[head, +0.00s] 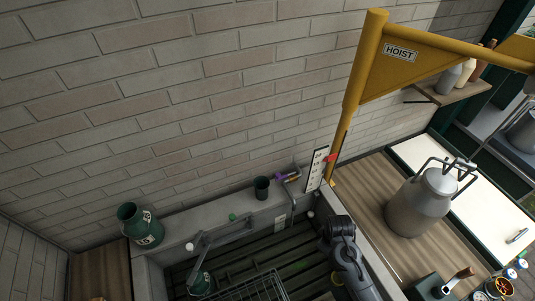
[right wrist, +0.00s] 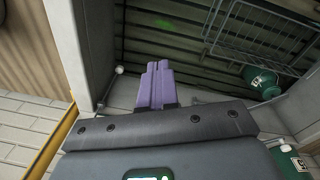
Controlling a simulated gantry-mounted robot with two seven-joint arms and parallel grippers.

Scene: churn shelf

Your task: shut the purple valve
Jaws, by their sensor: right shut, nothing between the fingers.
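The purple valve (head: 291,176) is a small purple fitting with a yellow part. It sits at the brick wall above the grey ledge, at the top of a thin pipe, in the head view. My right arm's dark grey end (head: 341,228) is below and to the right of it, apart from it. In the right wrist view my right gripper (right wrist: 156,66) shows purple fingers pressed together, shut and empty, pointing over the trough. I cannot make out the valve in that view; the gripper body covers much of the lower part. My left gripper is not in view.
A dark cup (head: 262,188) stands on the ledge left of the valve. A white gauge strip (head: 317,169) and the yellow hoist post (head: 352,92) rise on its right. A wire rack (head: 258,288) lies over the slatted trough. A metal churn (head: 417,205) stands on the right counter.

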